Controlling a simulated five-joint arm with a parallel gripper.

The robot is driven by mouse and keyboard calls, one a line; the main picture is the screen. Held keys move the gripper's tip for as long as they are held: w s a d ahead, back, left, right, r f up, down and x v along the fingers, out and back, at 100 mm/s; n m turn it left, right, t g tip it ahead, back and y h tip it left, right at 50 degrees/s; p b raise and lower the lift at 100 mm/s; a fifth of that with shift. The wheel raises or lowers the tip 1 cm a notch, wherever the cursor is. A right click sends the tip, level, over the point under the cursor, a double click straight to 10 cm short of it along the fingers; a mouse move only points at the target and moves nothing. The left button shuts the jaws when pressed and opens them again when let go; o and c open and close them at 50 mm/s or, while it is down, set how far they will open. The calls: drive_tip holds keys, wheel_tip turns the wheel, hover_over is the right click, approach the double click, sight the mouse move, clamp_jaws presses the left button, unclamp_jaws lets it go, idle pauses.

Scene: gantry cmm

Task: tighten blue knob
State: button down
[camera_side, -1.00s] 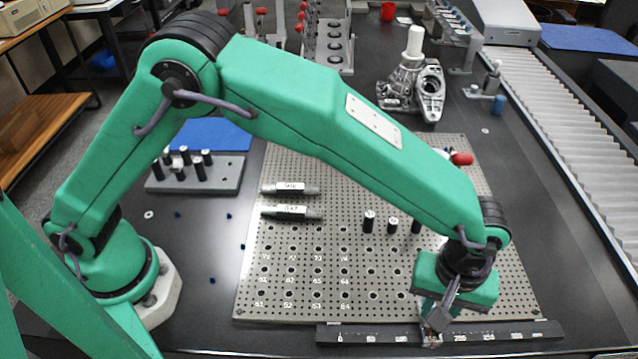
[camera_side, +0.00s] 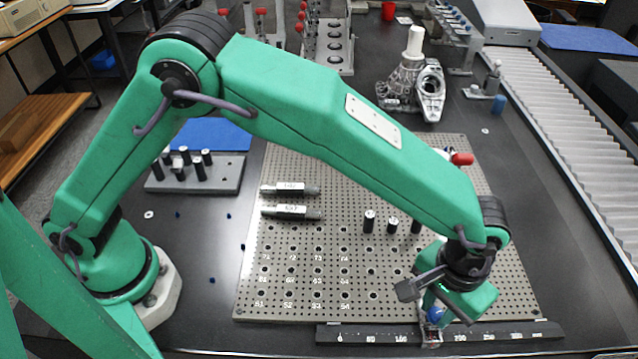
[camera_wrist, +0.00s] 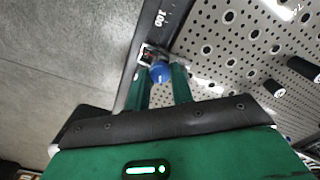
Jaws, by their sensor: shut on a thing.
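The blue knob (camera_wrist: 160,72) shows between my gripper's fingertips in the wrist view, on a small fitting (camera_wrist: 147,55) at the ruler rail. In the side view the knob (camera_side: 434,314) is partly hidden under my gripper (camera_side: 432,306), at the front edge of the perforated plate. My gripper (camera_wrist: 164,76) is shut on the knob, one green finger on each side. Whether the knob is fully seated cannot be seen.
The ruler rail (camera_side: 375,335) runs along the front of the perforated plate (camera_side: 330,245). Black pins (camera_side: 392,226) stand on the plate close to my wrist. Two labelled cylinders (camera_side: 290,189) lie at its left. A red-knobbed part (camera_side: 462,159) is behind my forearm.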

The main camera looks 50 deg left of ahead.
sight(437, 314)
drive_tip(key=shift+r, duration=0.15)
drive_tip(key=c, duration=1.2)
unclamp_jaws()
drive_tip(key=shift+r, duration=3.85)
